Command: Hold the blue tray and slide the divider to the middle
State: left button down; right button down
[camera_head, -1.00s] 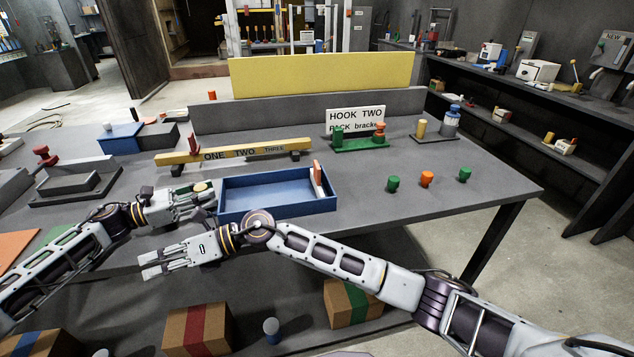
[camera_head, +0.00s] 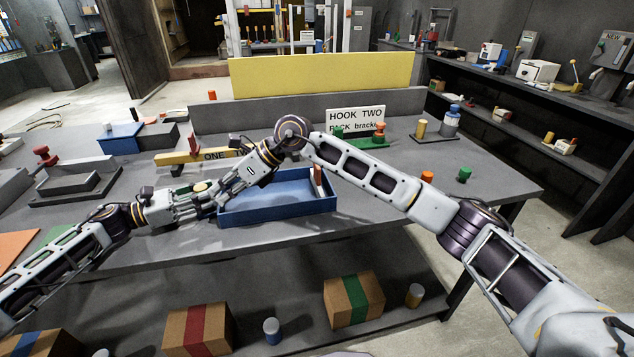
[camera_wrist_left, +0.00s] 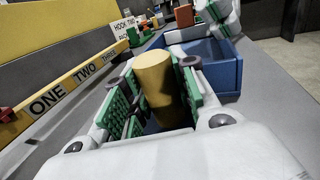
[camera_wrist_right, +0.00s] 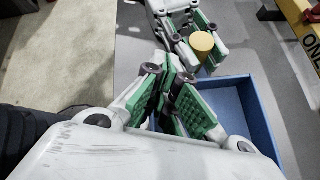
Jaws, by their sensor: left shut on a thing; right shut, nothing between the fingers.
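The blue tray (camera_head: 285,230) lies on the bench. Its divider (camera_head: 319,182), white with an orange-red top, stands upright near the tray's right end. My left gripper (camera_head: 203,200) is at the tray's left end, shut on a yellow cylinder (camera_wrist_left: 154,85). The cylinder also shows in the right wrist view (camera_wrist_right: 202,43). Whether it is joined to the tray is hidden. My right gripper (camera_head: 226,194) is shut and empty at the tray's left end, close to the left gripper and away from the divider.
A yellow bar (camera_head: 180,158) marked ONE TWO THREE lies behind the tray, partly hidden by my right arm. Orange (camera_head: 427,177) and green (camera_head: 464,174) pegs stand to the right. A green rack (camera_head: 372,142) is behind. The bench front right of the tray is clear.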

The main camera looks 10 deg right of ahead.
jog(key=w+d+r+m+t+h, duration=0.1)
jog(key=w+d+r+h, duration=0.1)
jog(key=d, duration=0.5)
jog(key=w+d+r+m+h, duration=0.1)
jog(key=w+d+h, duration=0.2)
jog(key=d, duration=0.4)
notch_tip(320, 180, up, 5)
jog(key=m+t+h, duration=0.1)
jog(key=m+h, duration=0.1)
jog(key=h, duration=0.2)
send_over(317, 178)
jog(key=w+d, duration=0.2)
jog(key=d, duration=0.2)
jog(key=shift+w+d+r, duration=0.15)
jog(key=shift+f, duration=4.5)
